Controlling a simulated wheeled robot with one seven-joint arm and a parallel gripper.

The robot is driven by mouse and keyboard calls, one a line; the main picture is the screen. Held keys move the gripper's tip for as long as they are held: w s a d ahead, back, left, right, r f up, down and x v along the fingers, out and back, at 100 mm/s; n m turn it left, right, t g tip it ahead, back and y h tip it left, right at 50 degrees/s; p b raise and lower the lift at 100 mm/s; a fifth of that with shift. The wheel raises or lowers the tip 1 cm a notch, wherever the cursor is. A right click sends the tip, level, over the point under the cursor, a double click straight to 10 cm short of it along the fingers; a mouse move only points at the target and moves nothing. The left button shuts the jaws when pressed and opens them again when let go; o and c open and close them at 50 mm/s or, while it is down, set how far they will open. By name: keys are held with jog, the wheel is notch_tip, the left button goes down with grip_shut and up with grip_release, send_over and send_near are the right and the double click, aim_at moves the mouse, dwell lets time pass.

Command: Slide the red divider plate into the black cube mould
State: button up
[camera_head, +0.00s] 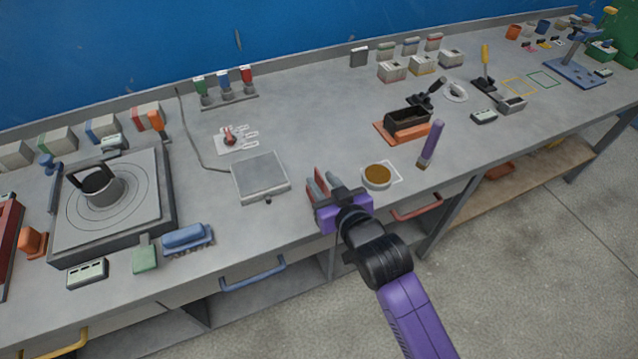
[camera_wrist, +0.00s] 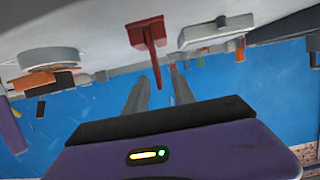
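The black mould (camera_head: 407,122) is an open-topped rectangular box on an orange base (camera_head: 384,133), right of my gripper (camera_head: 318,180). The red divider plate (camera_wrist: 150,34) shows in the wrist view, with a broad top and a narrow stem pointing down between my finger tips (camera_wrist: 160,80). In the head view a strip of red (camera_head: 323,184) shows between the grey fingers. The fingers stand apart, with gaps on both sides of the stem, and look open. Contact cannot be made out.
A dish of brown material (camera_head: 377,176) stands right of my gripper, with a purple-handled tool (camera_head: 433,143) beyond it. A flat grey scale (camera_head: 260,178) lies to the left. The bench's front edge is close below my gripper. The bench between scale and mould is clear.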

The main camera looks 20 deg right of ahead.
aim_at(315, 174)
jog(key=shift+f+p+x, duration=0.15)
jog(key=shift+p+x, duration=0.15)
jog(key=shift+x, duration=1.15)
jog(key=shift+f+p+x, duration=0.2)
jog(key=shift+p+x, duration=0.05)
jog(key=shift+x, duration=1.25)
jog(key=shift+s, duration=0.1)
jog(key=shift+c, duration=0.4)
grip_shut()
